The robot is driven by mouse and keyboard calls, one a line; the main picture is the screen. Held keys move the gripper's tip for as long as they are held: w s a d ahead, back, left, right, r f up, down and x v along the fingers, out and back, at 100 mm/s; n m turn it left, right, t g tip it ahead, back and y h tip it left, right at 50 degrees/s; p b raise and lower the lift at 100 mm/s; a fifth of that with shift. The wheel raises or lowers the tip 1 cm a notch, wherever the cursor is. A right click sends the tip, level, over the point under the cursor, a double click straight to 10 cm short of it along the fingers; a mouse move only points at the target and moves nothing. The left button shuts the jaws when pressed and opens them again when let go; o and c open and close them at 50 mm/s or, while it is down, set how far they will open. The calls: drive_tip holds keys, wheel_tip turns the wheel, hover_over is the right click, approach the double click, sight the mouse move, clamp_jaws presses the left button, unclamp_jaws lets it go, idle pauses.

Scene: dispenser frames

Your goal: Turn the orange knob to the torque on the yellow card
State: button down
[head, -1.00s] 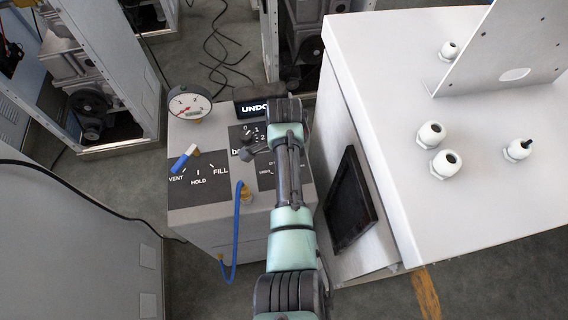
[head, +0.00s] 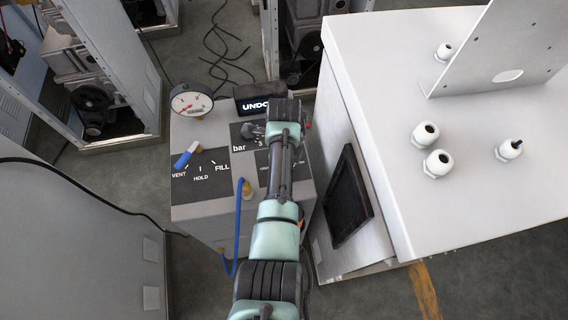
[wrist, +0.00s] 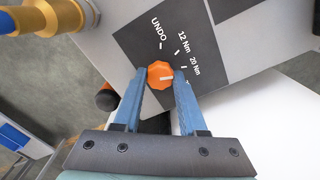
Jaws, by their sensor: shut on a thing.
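In the wrist view the orange knob (wrist: 160,75) sits on a dark dial plate marked UNDO, 12 Nm and 20 Nm. A further mark below 20 Nm is mostly cut off by a finger. The white pointer line on the knob points right, a little below the 20 Nm tick. My gripper (wrist: 159,80) is shut on the knob, one blue finger on each side. I do not see the yellow card in either current view.
The grey dispenser carries a round gauge (head: 191,101), a blue-handled VENT/HOLD/FILL valve (head: 187,155) and a blue hose (head: 238,225). A white cabinet (head: 470,205) with several cable glands stands close on the right, a dark screen (head: 348,197) on its side. A brass fitting (wrist: 62,14) is upper left in the wrist view.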

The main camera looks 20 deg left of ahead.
idle(0.5)
drive_tip(key=shift+c, duration=2.3)
unclamp_jaws()
drive_tip(key=shift+r, duration=0.15)
wheel_tip(320, 180, up, 13)
drive_tip(key=shift+b, duration=0.35)
